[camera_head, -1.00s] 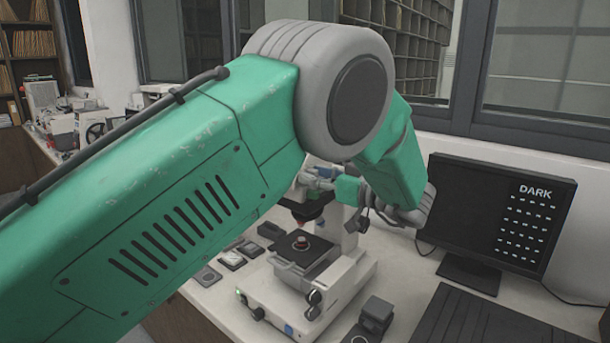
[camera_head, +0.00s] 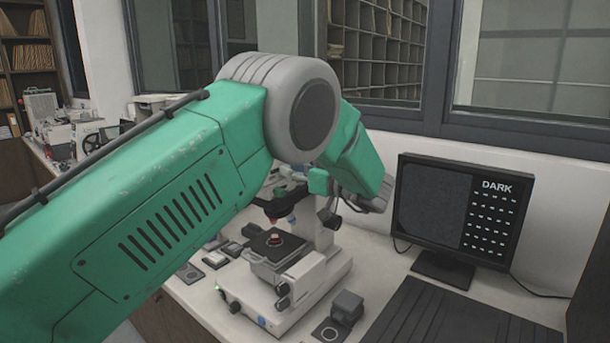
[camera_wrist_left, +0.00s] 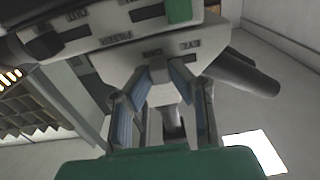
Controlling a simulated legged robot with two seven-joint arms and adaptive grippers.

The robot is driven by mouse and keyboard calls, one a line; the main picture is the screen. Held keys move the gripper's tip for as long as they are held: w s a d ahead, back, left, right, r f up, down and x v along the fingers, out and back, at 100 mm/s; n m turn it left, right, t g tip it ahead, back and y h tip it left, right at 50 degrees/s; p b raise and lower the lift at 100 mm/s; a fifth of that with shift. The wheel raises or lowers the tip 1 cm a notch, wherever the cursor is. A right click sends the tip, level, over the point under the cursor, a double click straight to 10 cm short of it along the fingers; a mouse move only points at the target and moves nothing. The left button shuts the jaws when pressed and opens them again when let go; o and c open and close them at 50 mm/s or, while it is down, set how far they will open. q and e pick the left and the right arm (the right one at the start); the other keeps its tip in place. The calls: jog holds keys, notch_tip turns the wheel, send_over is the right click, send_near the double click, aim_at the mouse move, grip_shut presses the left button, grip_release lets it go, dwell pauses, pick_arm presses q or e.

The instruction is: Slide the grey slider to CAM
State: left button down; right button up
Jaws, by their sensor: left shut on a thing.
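The microscope (camera_head: 318,262) stands on the bench, its upper part partly hidden by my left arm. In the left wrist view its light grey head (camera_wrist_left: 125,70) carries the labels FILTER, CAM and EYE, seen upside down. My left gripper (camera_wrist_left: 170,76) is just by the CAM and EYE labels, its fingertips close together on the grey slider. The slider is mostly hidden between the fingertips, and its exact position is hard to tell. In the head view the fingers are too small to read clearly. My right gripper is out of view.
The monitor (camera_head: 455,215) at the right reads DARK beside a dark grey picture panel.

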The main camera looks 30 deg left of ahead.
pick_arm(q)
jog(key=shift+a+r+t, duration=0.1)
jog(key=shift+a+t, duration=0.15)
jog(key=shift+t, duration=0.05)
jog(key=c, duration=1.6)
grip_release()
jog(key=shift+a, duration=0.1)
jog(key=shift+o, duration=0.6)
jog(key=shift+w, duration=0.15)
jog(key=shift+w+f, duration=0.25)
jog(key=shift+f, duration=0.1)
jog(key=d, duration=1.2)
jog(key=shift+s+d, duration=0.15)
jog(key=shift+s, duration=0.1)
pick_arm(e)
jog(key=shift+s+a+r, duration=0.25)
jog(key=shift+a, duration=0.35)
pick_arm(q)
jog(key=shift+f, duration=0.1)
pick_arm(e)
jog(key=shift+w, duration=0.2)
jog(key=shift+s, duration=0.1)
